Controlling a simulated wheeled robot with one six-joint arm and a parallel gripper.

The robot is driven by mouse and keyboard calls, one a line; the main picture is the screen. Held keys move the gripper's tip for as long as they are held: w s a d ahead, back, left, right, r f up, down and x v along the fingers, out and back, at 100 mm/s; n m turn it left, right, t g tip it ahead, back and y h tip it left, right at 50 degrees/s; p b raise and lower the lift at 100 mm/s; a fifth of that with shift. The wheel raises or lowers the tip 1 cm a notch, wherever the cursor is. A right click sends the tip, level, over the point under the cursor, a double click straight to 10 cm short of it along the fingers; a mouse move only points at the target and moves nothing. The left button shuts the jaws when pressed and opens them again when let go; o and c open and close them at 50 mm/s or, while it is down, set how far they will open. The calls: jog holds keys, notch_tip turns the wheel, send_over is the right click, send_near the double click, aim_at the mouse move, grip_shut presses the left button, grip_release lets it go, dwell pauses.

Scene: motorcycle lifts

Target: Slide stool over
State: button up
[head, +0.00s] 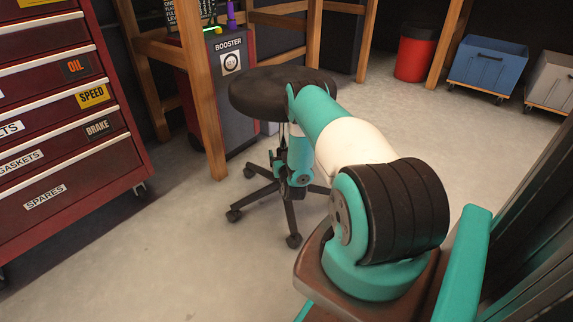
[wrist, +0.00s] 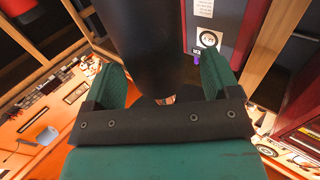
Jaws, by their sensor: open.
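The stool (head: 262,90) stands on the floor in the middle of the head view. It has a round black seat and a dark base with several legs on casters. My arm reaches to it, hiding the right part of the seat and part of the stem. In the wrist view my gripper (wrist: 161,60) is open, with two green fingers spread. A dark rounded part of the stool (wrist: 150,35) fills the space ahead between the fingers. I see no grip on it, and whether the fingers touch it I cannot tell.
A red drawer cabinet (head: 62,130) stands at the left. A BOOSTER unit (head: 233,95) and wooden bench legs (head: 203,100) stand behind the stool. A red bin (head: 415,55) and a blue wheeled crate (head: 487,66) are at the back right. Floor in front and right of the stool is clear.

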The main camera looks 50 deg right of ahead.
jog(key=p+v, duration=1.2)
jog(key=v, duration=0.5)
jog(key=shift+w, duration=0.1)
